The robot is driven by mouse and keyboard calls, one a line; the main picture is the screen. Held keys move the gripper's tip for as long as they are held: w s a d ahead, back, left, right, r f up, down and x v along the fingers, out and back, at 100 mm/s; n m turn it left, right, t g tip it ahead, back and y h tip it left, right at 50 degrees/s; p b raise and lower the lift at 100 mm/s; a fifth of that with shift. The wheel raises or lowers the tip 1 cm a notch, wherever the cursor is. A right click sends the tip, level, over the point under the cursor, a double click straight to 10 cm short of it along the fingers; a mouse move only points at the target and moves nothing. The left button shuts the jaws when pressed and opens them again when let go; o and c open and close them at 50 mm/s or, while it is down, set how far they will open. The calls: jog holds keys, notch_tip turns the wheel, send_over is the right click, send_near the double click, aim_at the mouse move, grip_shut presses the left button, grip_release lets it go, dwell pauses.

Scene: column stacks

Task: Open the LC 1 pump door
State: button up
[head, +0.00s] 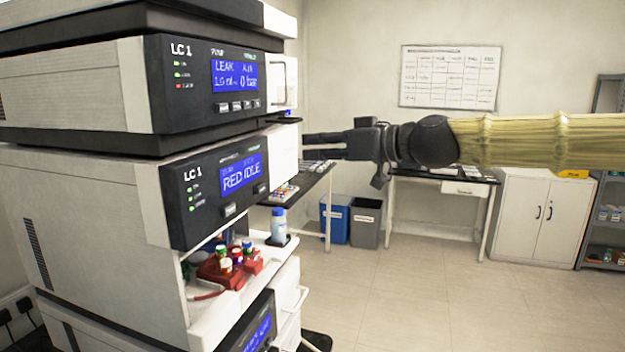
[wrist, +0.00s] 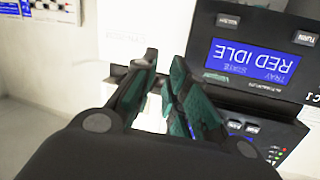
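The LC 1 pump module (head: 185,85) is the upper unit in the head view, its blue screen (head: 234,76) reading LEAK and 0 bar. A white door panel with a handle (head: 283,85) is at its right end; I cannot tell if it is fully shut. My gripper (head: 308,140) is below and right of that panel, in front of the white panel of the lower module (head: 285,152). In the wrist view my gripper (wrist: 165,60) has its two fingers a little apart, nothing visible between them. That view is upside down, with the lower module's RED IDLE screen (wrist: 248,63) on the right.
Benches, a blue bin (head: 335,220), a grey bin (head: 366,222) and a white cabinet (head: 540,215) stand behind. The floor at right is clear.

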notch_tip(320, 180, down, 7)
jog(key=w+a+m, duration=0.1)
jog(key=shift+r+g+h, duration=0.15)
jog(key=shift+g+h, duration=0.15)
jog(key=shift+h, duration=0.1)
jog(key=shift+a, duration=0.1)
